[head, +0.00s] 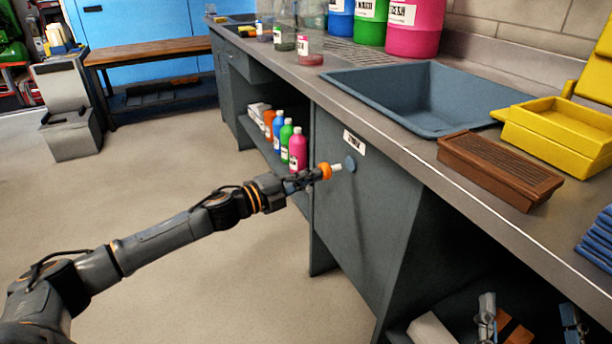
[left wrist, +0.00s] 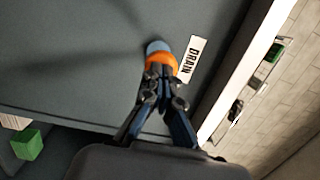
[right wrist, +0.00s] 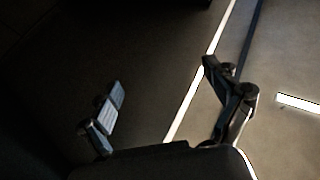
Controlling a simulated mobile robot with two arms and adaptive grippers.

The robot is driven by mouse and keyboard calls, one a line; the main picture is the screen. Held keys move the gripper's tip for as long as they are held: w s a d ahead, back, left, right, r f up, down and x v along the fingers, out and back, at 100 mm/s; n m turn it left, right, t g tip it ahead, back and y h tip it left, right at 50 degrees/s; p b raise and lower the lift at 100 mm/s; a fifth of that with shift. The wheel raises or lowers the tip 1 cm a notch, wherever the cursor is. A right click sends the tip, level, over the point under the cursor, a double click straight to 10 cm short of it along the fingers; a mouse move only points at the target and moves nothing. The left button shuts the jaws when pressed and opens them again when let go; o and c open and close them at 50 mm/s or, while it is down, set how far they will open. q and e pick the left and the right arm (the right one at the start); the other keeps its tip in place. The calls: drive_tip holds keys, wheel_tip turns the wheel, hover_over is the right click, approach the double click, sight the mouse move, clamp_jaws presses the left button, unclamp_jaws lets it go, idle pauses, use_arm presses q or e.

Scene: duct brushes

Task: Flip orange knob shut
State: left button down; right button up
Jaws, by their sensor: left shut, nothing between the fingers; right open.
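The orange knob (head: 325,171) sticks out from the front panel of the grey counter, on a white stem with a round blue-grey disc (head: 350,164) at its base. A white label reading DRAIN (left wrist: 191,58) is beside it. My left gripper (head: 314,176) is shut and empty, its fingertips right at the orange knob; the knob also shows in the left wrist view (left wrist: 161,62) just beyond the tips. I cannot tell whether they touch. My right gripper (head: 530,312) is open and empty at the lower right; its spread fingers show in the right wrist view (right wrist: 163,85).
A blue-grey sink (head: 420,92) is set into the counter above the knob. A brown brush block (head: 498,168) and yellow trays (head: 560,125) stand to its right. Coloured bottles (head: 298,150) are on the shelf left of the panel.

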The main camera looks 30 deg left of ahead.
sight(330, 170)
use_arm(q)
drive_tip(key=p+x, duration=0.1)
drive_tip(key=x, duration=0.2)
drive_tip(key=shift+s+d, duration=0.1)
drive_tip(key=shift+d, duration=0.1)
use_arm(e)
wheel_tip(330, 170, down, 8)
drive_tip(key=w+g+h, duration=0.1)
drive_tip(key=g+h, duration=0.1)
drive_tip(key=g, duration=0.2)
drive_tip(key=shift+d+r+g, duration=0.15)
drive_tip(key=shift+d+g, duration=0.15)
drive_tip(key=shift+d, duration=0.05)
